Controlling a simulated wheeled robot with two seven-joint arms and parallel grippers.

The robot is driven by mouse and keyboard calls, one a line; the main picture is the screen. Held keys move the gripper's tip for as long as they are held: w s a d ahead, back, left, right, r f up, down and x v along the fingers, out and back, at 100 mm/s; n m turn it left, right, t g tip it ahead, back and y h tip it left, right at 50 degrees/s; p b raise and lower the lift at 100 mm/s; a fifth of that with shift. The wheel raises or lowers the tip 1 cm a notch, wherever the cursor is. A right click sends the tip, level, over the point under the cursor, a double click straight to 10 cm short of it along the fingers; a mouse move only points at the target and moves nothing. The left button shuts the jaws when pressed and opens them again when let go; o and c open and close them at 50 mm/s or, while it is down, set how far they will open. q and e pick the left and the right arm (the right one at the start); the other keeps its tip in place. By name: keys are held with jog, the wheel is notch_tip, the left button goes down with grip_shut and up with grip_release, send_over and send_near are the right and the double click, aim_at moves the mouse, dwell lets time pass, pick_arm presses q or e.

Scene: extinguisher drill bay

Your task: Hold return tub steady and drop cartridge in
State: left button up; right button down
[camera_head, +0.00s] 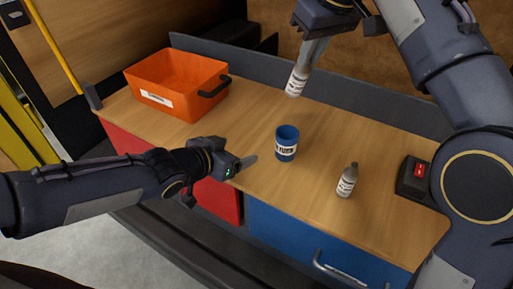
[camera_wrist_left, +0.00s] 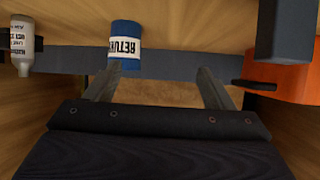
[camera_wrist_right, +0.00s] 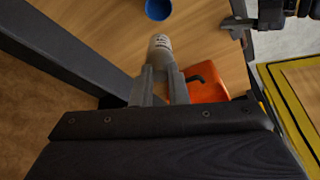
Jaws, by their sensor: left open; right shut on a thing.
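The return tub (camera_head: 287,139) is a small blue cup with a white label, standing upright on the wooden bench. My right gripper (camera_head: 308,58) is shut on a grey-white cartridge (camera_head: 296,83), held tilted above the bench, behind the tub. In the right wrist view the cartridge (camera_wrist_right: 160,48) sits between the fingertips (camera_wrist_right: 160,82), with the tub (camera_wrist_right: 158,8) beyond it.
A second grey-white bottle (camera_head: 347,181) stands right of the tub. An orange bin (camera_head: 175,88) with a black handle stands at the back left. A black box with a red switch (camera_head: 420,171) is at the right. A grey rail (camera_head: 390,125) runs along the bench's back.

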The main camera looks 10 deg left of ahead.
aim_at(280, 143)
pick_arm(q)
jog(key=d+h, duration=0.1)
jog(key=d+m, duration=0.1)
jog(key=d, duration=0.1)
jog(key=w+d+m+h, duration=0.1)
jog(key=d, duration=0.1)
jog(key=shift+d+h, duration=0.15)
jog(key=shift+h, duration=0.15)
jog(key=shift+w+d, duration=0.15)
jog(key=shift+d, duration=0.15)
jog(key=x, duration=1.1)
jog(key=shift+f, duration=0.2)
jog(key=c, duration=1.2)
pick_arm(e)
notch_tip(280, 143, down, 12)
jog(key=shift+f, duration=0.2)
